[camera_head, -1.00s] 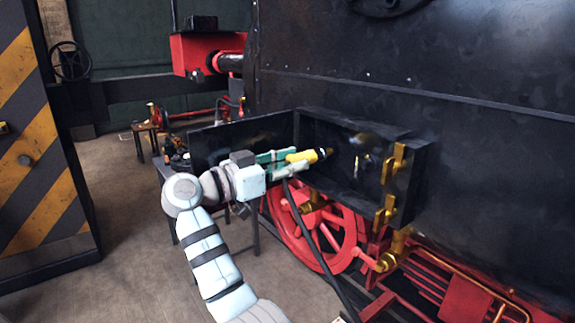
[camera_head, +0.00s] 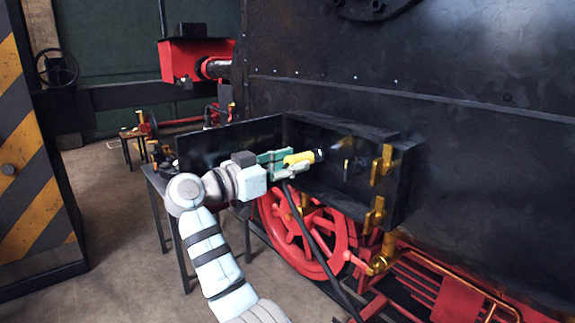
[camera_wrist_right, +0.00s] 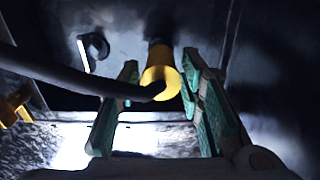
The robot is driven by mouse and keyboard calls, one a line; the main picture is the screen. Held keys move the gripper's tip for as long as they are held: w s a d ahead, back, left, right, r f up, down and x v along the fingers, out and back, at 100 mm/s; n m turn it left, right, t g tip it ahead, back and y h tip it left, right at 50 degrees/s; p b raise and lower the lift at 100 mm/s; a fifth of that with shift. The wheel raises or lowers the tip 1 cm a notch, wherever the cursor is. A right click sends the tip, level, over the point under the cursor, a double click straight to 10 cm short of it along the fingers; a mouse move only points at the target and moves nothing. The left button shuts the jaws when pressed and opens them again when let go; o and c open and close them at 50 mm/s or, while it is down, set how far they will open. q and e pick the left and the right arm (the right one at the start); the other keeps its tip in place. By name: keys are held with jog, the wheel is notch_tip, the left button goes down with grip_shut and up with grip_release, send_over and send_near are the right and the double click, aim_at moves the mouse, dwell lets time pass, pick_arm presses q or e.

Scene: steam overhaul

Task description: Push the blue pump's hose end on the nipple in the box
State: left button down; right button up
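My right gripper (camera_head: 287,164) is at the open front of the black box (camera_head: 400,190) on the engine's side. Its green fingers are closed around the yellow hose end (camera_head: 299,158), whose dark tip points into the box. In the right wrist view the yellow hose end (camera_wrist_right: 160,82) sits between the fingertips, with a dark cylindrical part beyond it. The black hose (camera_wrist_right: 75,75) runs off to the left there and hangs below the gripper in the head view. I cannot make out the nipple for certain, nor whether the tip touches it. The blue pump and left gripper are not seen.
The box's open lid (camera_head: 225,142) stands out at the left. Brass fittings (camera_head: 381,165) line the box's right side. Red wheels (camera_head: 305,230) and pipes lie below. A dark table (camera_head: 160,185) stands behind my arm. A striped yellow-black panel (camera_head: 35,170) is at the left.

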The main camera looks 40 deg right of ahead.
jog(key=shift+o, duration=1)
jog(key=shift+a, duration=0.25)
jog(key=a, duration=1.1)
jog(key=shift+w+a, duration=0.15)
jog(key=shift+a, duration=0.1)
jog(key=shift+f, duration=0.1)
